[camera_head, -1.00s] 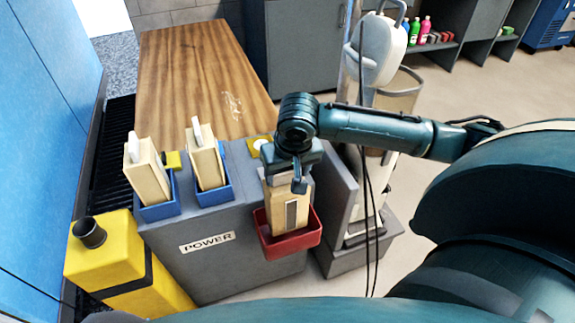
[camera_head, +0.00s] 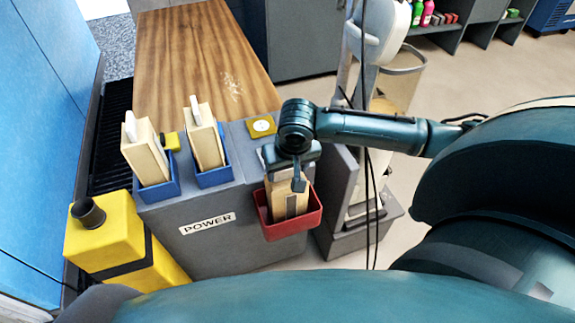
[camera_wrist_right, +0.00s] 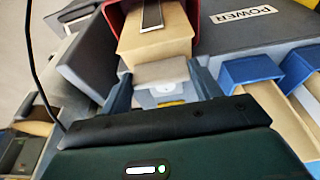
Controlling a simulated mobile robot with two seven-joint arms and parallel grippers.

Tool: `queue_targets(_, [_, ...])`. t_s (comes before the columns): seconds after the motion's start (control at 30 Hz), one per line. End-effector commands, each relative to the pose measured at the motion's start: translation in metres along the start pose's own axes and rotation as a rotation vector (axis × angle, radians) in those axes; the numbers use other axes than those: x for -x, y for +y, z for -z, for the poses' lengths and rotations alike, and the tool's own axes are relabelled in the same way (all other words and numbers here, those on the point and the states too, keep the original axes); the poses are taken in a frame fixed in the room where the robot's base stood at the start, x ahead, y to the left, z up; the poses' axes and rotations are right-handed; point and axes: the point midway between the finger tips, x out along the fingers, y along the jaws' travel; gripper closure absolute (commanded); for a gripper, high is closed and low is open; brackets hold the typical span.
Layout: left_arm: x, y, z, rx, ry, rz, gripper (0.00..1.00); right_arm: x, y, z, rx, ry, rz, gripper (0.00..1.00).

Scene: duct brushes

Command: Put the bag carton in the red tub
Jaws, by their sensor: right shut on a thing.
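The bag carton (camera_head: 287,195) is a tan box with a dark grey strip on its front. It stands roughly upright with its lower part inside the red tub (camera_head: 288,231) on the front of the grey cabinet. My right gripper (camera_head: 291,172) is above the tub and shut on the carton's upper end. In the right wrist view, the gripper (camera_wrist_right: 163,83) holds the carton (camera_wrist_right: 155,42), and part of the red tub (camera_wrist_right: 205,12) shows beyond it. The carton's bottom is hidden by the tub wall. My left gripper is not in view.
Two blue holders (camera_head: 213,178) with tan cartons stand left of the tub. A yellow canister (camera_head: 105,240) stands at the cabinet's left. A wooden top (camera_head: 195,65) lies behind. A grey-white machine with hanging cables (camera_head: 355,205) stands close on the right.

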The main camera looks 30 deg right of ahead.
Motion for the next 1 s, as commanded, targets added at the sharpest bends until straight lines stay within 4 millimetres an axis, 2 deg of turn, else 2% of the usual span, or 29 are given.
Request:
queue_targets(0.37, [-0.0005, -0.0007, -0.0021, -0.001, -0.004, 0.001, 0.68, 0.0004, -0.0003, 0.0003, 0.0, 0.001, 0.001, 0.74])
queue_targets(0.4, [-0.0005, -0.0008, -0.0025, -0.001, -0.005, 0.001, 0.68, 0.0004, -0.0003, 0.0003, 0.0, 0.001, 0.001, 0.35])
queue_targets(0.7, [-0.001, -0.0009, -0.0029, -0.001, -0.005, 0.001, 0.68, 0.0004, -0.0003, 0.0002, 0.0, 0.001, 0.001, 0.12])
queue_targets(1.0, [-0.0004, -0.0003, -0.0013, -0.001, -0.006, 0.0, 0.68, 0.0058, -0.0004, 0.0004, 0.0, 0.001, 0.002, 0.12])
